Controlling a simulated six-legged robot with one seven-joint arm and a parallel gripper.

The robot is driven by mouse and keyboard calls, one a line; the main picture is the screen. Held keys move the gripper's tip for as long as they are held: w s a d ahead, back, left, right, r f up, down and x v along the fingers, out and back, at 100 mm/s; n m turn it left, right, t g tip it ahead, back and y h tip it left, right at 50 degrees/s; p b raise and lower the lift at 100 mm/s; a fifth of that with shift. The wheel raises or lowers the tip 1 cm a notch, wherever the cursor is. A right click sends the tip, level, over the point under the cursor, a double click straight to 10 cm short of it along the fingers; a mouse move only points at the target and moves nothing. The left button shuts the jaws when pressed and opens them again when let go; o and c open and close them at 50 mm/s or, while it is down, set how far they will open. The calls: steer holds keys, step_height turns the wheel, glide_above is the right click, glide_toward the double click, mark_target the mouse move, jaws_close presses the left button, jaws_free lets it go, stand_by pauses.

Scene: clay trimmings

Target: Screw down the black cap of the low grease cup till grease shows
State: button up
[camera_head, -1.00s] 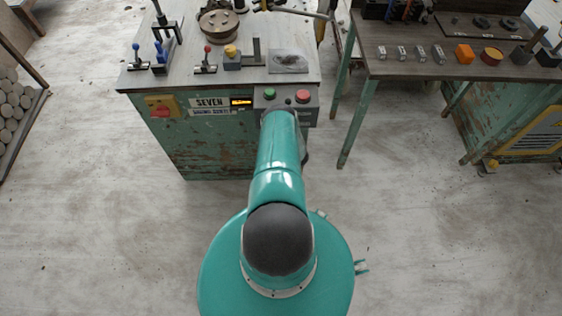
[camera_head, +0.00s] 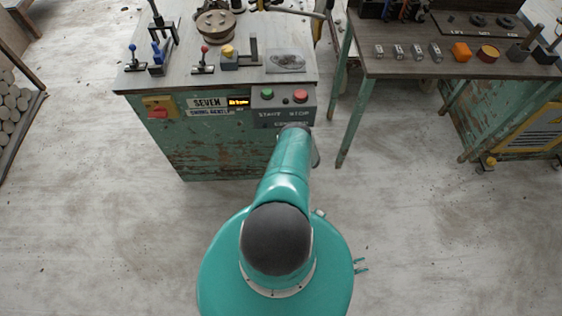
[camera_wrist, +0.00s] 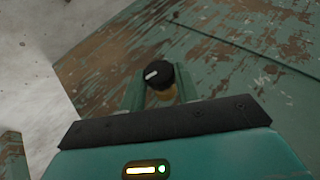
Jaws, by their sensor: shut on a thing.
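In the wrist view the round black cap (camera_wrist: 157,74), with a short white mark on its face, sits between the two green fingers of my gripper (camera_wrist: 157,84). The fingers are shut on it, one on each side. A small brass-coloured part of the grease cup (camera_wrist: 167,93) shows next to the cap. The rest of the cup is hidden, and I can make out no grease. Peeling green machine panelling lies behind the cap. In the head view my arm hides the gripper and cup at the front of the green cabinet (camera_head: 217,147).
The cabinet front carries a green button (camera_head: 267,93), a red button (camera_head: 300,95) and a yellow-and-red switch (camera_head: 159,107). Small levers and a brown round part (camera_head: 216,24) stand on its top. A second bench (camera_head: 455,62) is at the right. The floor around me is clear.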

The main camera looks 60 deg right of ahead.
steer(key=o, duration=1)
steer(key=v, duration=1.3)
steer(key=shift+s+a+r, duration=0.1)
steer(key=shift+s+r, duration=0.15)
steer(key=shift+s, duration=0.05)
